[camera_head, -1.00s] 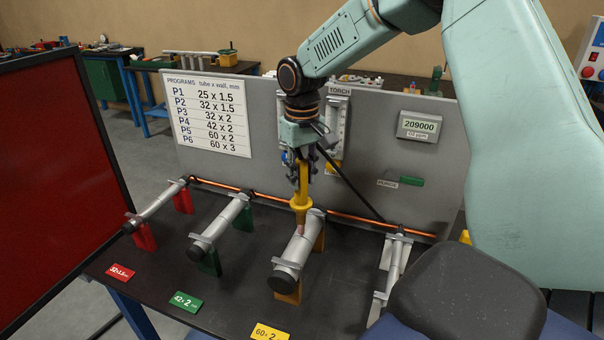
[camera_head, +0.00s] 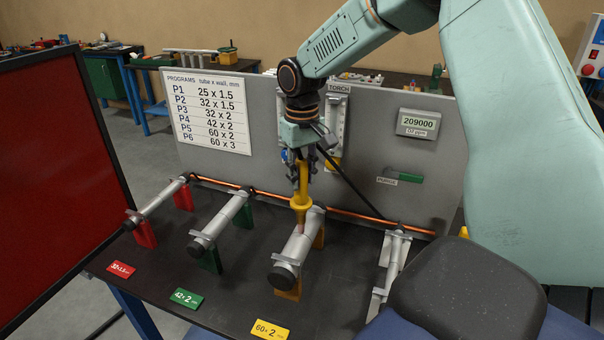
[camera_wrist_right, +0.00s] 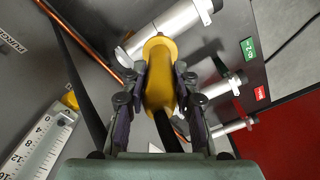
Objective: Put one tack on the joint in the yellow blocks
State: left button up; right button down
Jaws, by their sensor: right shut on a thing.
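My right gripper (camera_head: 302,172) is shut on a yellow torch (camera_head: 301,202), whose lower end points down at the tube (camera_head: 297,246) in the yellow blocks (camera_head: 288,291). The torch tip is at or just above the tube's upper side; I cannot tell whether it touches. The torch hides part of the tube, and the joint cannot be made out clearly. In the right wrist view the torch (camera_wrist_right: 159,80) sits between both fingers, with the tube (camera_wrist_right: 172,27) beyond its nozzle. My left gripper is not in view.
Tubes in green blocks (camera_head: 220,222) and red blocks (camera_head: 158,202) lie to the left. A copper pipe (camera_head: 355,216) runs behind them. A grey panel (camera_head: 385,130) with a program chart (camera_head: 211,113) stands at the back. A dark red screen (camera_head: 60,180) stands at the left.

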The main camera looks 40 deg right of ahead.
jog(key=shift+w+f, duration=0.15)
jog(key=shift+f, duration=0.05)
jog(key=shift+s+a+f, duration=0.1)
jog(key=shift+s+f, duration=0.2)
jog(key=shift+s, duration=0.05)
dwell(3.4)
